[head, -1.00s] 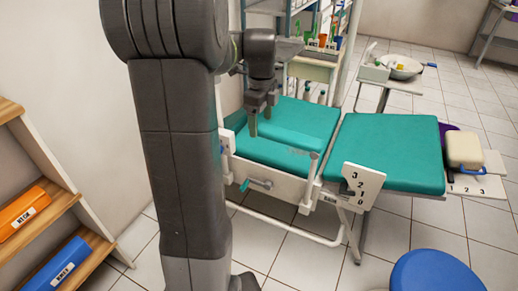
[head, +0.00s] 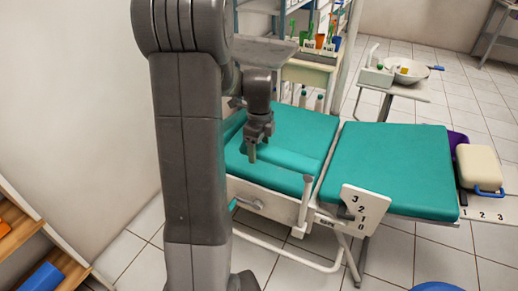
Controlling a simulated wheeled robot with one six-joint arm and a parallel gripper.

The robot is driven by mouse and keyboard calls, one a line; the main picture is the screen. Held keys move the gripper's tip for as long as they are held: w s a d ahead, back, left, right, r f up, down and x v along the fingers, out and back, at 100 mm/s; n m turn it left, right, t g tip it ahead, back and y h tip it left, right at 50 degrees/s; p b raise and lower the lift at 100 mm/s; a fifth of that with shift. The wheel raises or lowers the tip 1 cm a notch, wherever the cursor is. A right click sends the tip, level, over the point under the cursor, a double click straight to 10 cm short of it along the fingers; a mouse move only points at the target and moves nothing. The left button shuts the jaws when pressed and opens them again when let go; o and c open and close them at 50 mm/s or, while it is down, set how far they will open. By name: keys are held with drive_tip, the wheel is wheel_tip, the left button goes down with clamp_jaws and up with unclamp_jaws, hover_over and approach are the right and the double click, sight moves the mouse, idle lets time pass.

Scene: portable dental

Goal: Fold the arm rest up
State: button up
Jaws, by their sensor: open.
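The dental chair (head: 388,165) has teal pads and a white frame. A narrow teal strip, which looks like the arm rest (head: 275,169), runs low along the near side of the left pad, next to a white upright post (head: 304,203). My gripper (head: 252,154) points down over this strip, near its left part, with its jaws open and nothing seen between them. I cannot tell whether the fingertips touch the strip. My arm hides the chair's left end.
A lever (head: 247,203) sticks out of the white side panel below the strip. A numbered white plate (head: 358,209) stands beside the right pad. A shelf with cups (head: 319,41) and a side table with a bowl (head: 411,72) stand behind. A blue stool top (head: 437,287) is at the bottom right.

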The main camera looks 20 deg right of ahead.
drive_tip(key=shift+f, duration=0.25)
